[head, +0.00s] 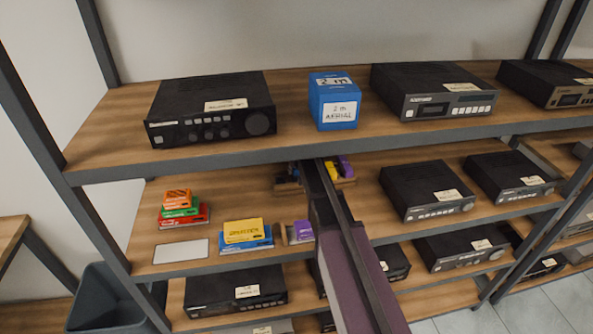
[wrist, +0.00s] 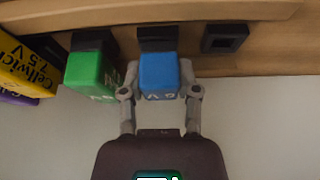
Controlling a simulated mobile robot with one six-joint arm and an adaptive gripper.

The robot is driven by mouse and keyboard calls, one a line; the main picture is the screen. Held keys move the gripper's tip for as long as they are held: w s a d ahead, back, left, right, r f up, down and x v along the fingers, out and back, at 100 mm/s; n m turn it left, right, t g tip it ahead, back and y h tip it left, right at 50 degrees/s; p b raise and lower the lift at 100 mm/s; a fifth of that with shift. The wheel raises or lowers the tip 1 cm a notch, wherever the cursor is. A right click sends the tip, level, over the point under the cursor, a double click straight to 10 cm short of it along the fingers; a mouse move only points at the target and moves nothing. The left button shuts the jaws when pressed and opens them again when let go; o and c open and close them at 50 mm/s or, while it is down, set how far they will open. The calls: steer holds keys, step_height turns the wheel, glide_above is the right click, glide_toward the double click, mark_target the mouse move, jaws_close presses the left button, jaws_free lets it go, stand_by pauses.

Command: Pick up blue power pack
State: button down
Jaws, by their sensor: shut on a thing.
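The blue power pack (wrist: 159,76) shows in the wrist view, in front of a black socket on a wooden rack (wrist: 270,62). My gripper (wrist: 160,92) is shut on it, one finger at each side. Whether the pack still touches the socket I cannot tell. In the head view my arm reaches into the middle shelf and hides my gripper and the pack.
A green pack (wrist: 90,74) stands close left of the held one, with a yellow pack (wrist: 25,68) further left. An empty black socket (wrist: 225,38) is at right. The upper shelf (head: 290,125) overhangs the rack. A hi-fi unit (head: 425,190) stands right of my arm.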

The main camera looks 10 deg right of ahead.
steer(key=shift+r+p, duration=1.3)
steer(key=shift+r, duration=0.2)
steer(key=s+d+r+p, duration=0.1)
steer(key=s+d, duration=0.1)
steer(key=s, duration=1.4)
steer(key=shift+d+r, duration=0.15)
steer(key=shift+d, duration=0.15)
